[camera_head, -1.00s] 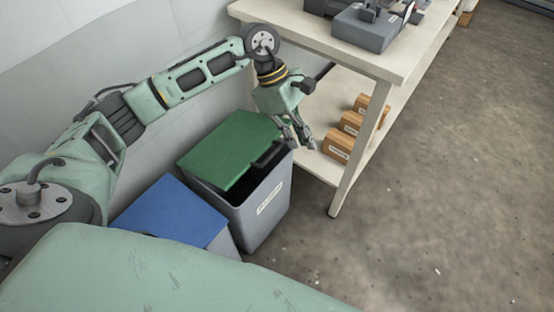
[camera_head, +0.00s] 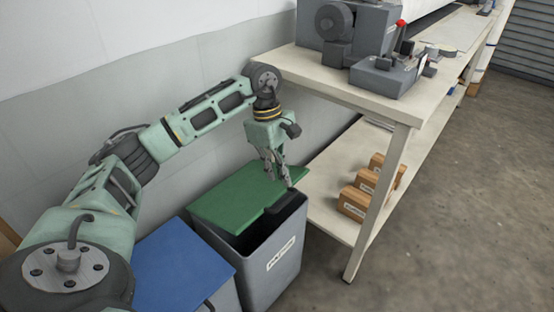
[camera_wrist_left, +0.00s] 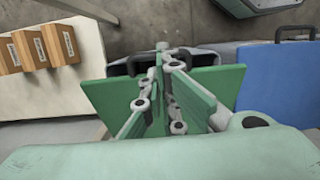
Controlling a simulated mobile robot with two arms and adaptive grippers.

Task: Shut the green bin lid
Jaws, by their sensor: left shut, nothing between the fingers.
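The green lid (camera_head: 235,197) sits over a grey bin (camera_head: 272,262) and stands partly open. A dark gap shows under its near edge, into the bin. My left gripper (camera_head: 283,183) is shut and empty, pointing down at the lid's right end. I cannot tell whether the fingertips touch the lid. In the left wrist view the green lid (camera_wrist_left: 217,84) shows on both sides of the shut fingers (camera_wrist_left: 165,52), which hide its middle. My right gripper is not in view.
A blue-lidded bin (camera_head: 180,265) stands directly left of the grey one. A white table (camera_head: 425,105) with grey machinery stands to the right, its leg (camera_head: 380,205) near the bin. Wooden boxes (camera_head: 353,204) lie on its lower shelf. Floor at right is clear.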

